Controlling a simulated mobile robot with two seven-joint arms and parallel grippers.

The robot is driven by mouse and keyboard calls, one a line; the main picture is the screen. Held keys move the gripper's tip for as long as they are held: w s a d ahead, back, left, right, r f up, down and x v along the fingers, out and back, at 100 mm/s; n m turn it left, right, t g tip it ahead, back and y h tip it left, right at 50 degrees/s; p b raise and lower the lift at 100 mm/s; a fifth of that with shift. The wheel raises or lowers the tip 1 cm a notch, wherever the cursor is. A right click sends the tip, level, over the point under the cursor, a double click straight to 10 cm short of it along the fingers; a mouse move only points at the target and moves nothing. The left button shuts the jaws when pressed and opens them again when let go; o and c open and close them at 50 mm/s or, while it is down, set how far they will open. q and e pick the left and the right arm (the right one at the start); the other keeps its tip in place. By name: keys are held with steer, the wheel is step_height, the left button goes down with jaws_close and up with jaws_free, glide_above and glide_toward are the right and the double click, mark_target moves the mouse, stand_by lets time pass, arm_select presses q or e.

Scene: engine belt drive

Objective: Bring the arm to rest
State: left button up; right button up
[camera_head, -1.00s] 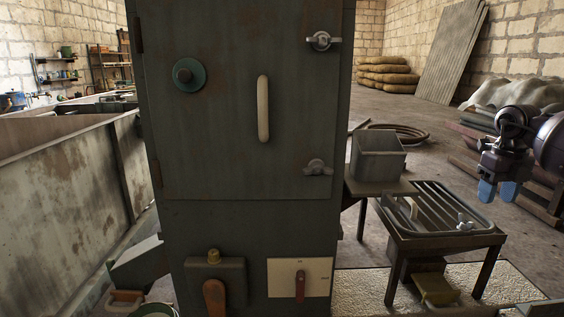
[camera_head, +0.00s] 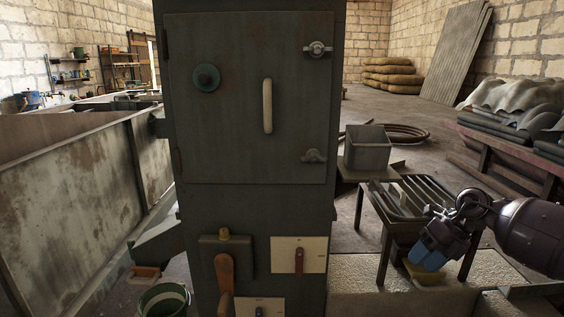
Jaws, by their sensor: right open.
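My right gripper (camera_head: 430,257) with its blue fingertips is at the lower right of the head view, on the arm (camera_head: 530,230) that comes in from the right edge. It is open, with nothing visible between the fingers. It points down and left, in front of the slatted metal stand. It hides part of that stand. My left gripper is not in view.
A dark cabinet (camera_head: 245,130) with a closed door fills the middle. A white panel with a lever (camera_head: 284,255) is below the door. A grey bin (camera_head: 367,150) and the slatted stand (camera_head: 375,215) are on the right, a green bucket (camera_head: 165,302) at lower left.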

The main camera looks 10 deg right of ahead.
steer(key=s+a+f+m+t+y+p, duration=0.1)
steer(key=s+a+f+m+t+y, duration=0.35)
steer(key=a, duration=0.45)
steer(key=s+a+f+m+t+y, duration=0.35)
steer(key=s+a+f+m, duration=0.2)
steer(key=a, duration=0.35)
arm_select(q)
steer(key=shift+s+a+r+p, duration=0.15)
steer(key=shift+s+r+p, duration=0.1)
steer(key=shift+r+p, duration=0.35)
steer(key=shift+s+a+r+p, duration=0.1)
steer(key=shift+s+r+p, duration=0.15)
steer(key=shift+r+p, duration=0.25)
arm_select(e)
steer(key=s+d+f+m+h, duration=0.2)
steer(key=s+f+m+h, duration=0.1)
steer(key=s+m, duration=0.4)
steer(key=s+d+f+m+t+h, duration=0.1)
steer(key=s+d+f+m+h, duration=0.1)
steer(key=s+f+m+h, duration=0.2)
steer(key=s+d+f+m+t+h, duration=0.1)
steer(key=s+d+f+m+h, duration=0.1)
steer(key=s+f+m+h, duration=0.2)
steer(key=s+m+h, duration=0.3)
steer(key=s+m, duration=0.5)
steer(key=m, duration=0.2)
steer(key=shift+s+d+m, duration=0.2)
steer(key=shift+d+m, duration=0.05)
steer(key=shift+m, duration=0.05)
steer(key=shift+f, duration=0.1)
